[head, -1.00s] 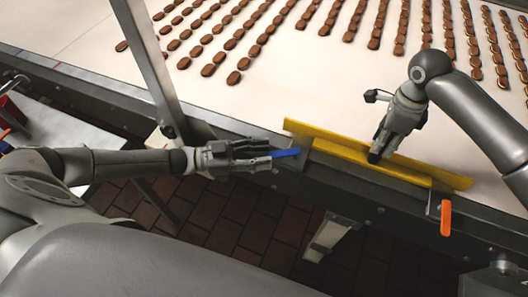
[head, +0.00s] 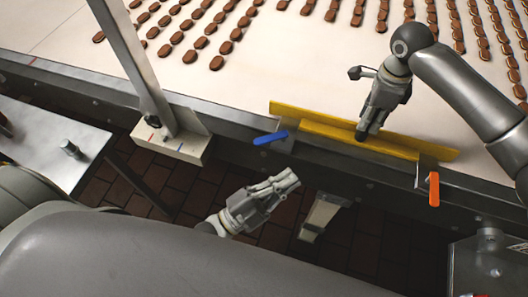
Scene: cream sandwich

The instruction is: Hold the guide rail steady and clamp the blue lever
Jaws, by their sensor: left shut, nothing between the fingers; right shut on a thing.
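The yellow guide rail (head: 330,121) lies along the near edge of the conveyor. My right gripper (head: 362,134) is shut on the rail near its middle, coming from above. The blue lever (head: 270,138) sticks out at the rail's left end, over the conveyor's side frame, pointing left. My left gripper (head: 292,181) is shut and empty, below and a little right of the blue lever and apart from it. An orange lever (head: 434,189) hangs down at the rail's right end.
The cream conveyor belt (head: 75,38) carries rows of brown sandwich biscuits (head: 217,61). A grey post on a pale block (head: 172,147) stands left of the blue lever. A metal table (head: 48,148) is at far left. Brown floor tiles (head: 190,190) show below the frame.

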